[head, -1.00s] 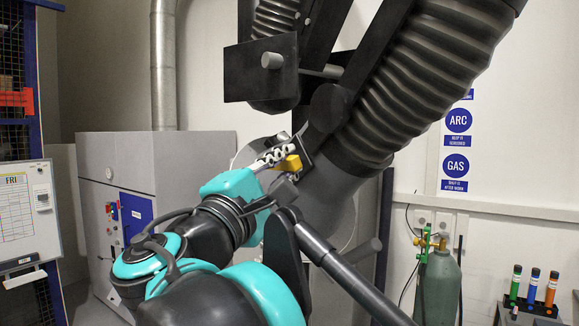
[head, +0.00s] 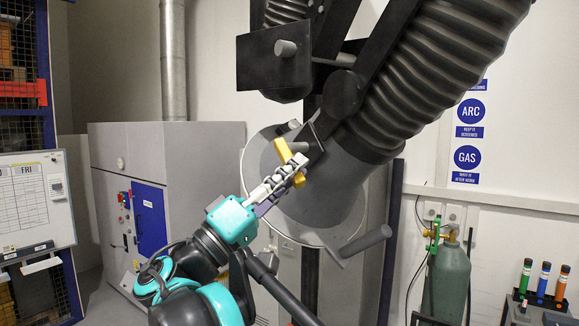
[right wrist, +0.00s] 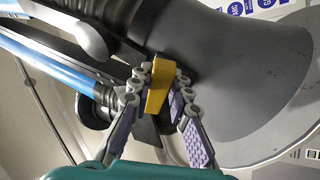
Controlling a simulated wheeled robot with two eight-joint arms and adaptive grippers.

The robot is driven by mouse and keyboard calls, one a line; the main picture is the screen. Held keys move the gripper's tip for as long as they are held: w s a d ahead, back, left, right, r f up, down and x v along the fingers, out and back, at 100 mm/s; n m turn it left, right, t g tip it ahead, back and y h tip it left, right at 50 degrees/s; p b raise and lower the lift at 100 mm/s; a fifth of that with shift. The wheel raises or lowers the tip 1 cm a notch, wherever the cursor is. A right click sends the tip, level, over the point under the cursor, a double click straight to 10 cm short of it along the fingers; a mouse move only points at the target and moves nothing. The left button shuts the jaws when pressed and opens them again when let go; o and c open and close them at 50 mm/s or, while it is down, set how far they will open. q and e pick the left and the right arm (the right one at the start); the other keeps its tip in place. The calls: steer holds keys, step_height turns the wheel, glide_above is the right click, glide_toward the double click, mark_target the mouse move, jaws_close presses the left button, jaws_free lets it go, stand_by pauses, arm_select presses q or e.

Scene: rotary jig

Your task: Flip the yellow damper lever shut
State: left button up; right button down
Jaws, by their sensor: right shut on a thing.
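The yellow damper lever (head: 283,151) is at the lower end of the grey and black extraction hood (head: 330,190), beside its dark bracket. It leans, with its upper end to the left. My right gripper (head: 291,172) reaches up to it from the lower left and is shut on its lower part. In the right wrist view the yellow lever (right wrist: 157,88) sits between the two grey finger linkages with purple pads (right wrist: 198,143). The fingers hide part of the lever. My left gripper is not in view.
A ribbed black duct (head: 430,75) rises to the upper right. A handle bar (head: 366,240) sticks out below the hood. A grey cabinet (head: 170,150) stands behind at left. A green gas cylinder (head: 447,280) stands at right by the wall.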

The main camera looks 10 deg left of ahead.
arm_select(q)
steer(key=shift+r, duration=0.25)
arm_select(e)
steer(key=shift+w+m+g+h, duration=0.15)
steer(key=shift+m+g+h, duration=0.6)
steer(key=shift+m, duration=0.35)
steer(key=c, duration=1.7)
jaws_free()
steer(key=o, duration=0.3)
steer(key=shift+d, duration=0.2)
steer(key=shift+w+d+f, duration=0.1)
steer(key=shift+d, duration=0.3)
steer(key=shift+a+f, duration=0.15)
steer(key=shift+a, duration=0.35)
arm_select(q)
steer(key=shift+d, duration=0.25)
arm_select(e)
steer(key=v, duration=1.1)
steer(key=shift+s+d+f, duration=0.2)
steer(key=shift+s+d, duration=0.05)
steer(key=shift+s, duration=0.05)
